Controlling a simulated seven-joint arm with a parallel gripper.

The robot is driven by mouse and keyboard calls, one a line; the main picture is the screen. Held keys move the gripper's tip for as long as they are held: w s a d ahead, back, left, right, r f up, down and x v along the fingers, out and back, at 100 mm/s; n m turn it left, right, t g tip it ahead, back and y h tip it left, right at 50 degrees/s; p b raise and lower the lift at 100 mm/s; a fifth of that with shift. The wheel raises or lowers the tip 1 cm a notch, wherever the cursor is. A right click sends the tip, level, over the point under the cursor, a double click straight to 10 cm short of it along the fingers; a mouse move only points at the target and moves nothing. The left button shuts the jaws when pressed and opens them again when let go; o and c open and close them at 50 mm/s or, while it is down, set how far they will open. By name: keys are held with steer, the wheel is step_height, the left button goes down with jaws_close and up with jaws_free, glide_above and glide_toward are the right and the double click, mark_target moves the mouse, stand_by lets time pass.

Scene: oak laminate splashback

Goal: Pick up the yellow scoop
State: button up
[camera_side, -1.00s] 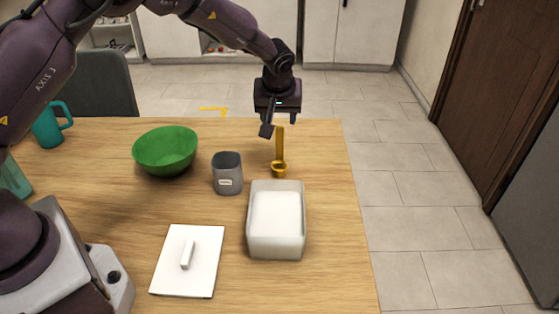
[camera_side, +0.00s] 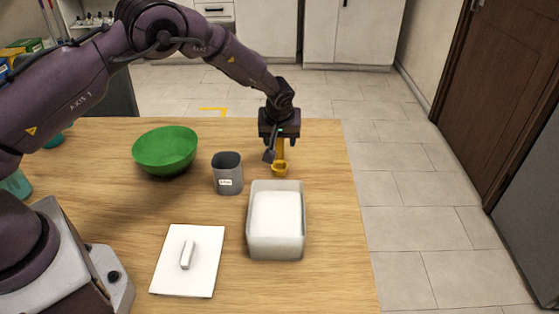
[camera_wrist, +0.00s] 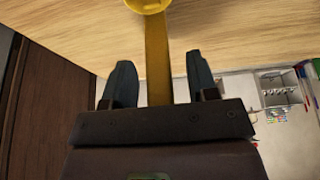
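The yellow scoop (camera_side: 280,168) lies on the wooden table behind the white bin, its bowl toward the bin and its handle pointing away. My gripper (camera_side: 280,153) is low over the scoop's handle, partly hiding it in the side view. In the wrist view the yellow scoop (camera_wrist: 157,50) runs between the two dark fingers of my gripper (camera_wrist: 158,78). There is a gap on each side of the handle, so the gripper is open. The scoop's bowl is cut off at the top of the wrist view.
A white bin (camera_side: 254,240) with white contents stands in front of the scoop. A grey cup (camera_side: 227,173) stands to the left, with a green bowl (camera_side: 165,150) beyond it. A white lid (camera_side: 205,265) lies near the front. The table's right edge is close to the scoop.

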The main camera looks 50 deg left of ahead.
jaws_close()
steer(key=shift+r, duration=0.15)
steer(key=shift+r, duration=0.25)
step_height(320, 180, up, 2)
steer(key=shift+r, duration=0.1)
steer(key=s+r, duration=1)
steer(key=s, duration=0.4)
steer(key=shift+d, duration=0.4)
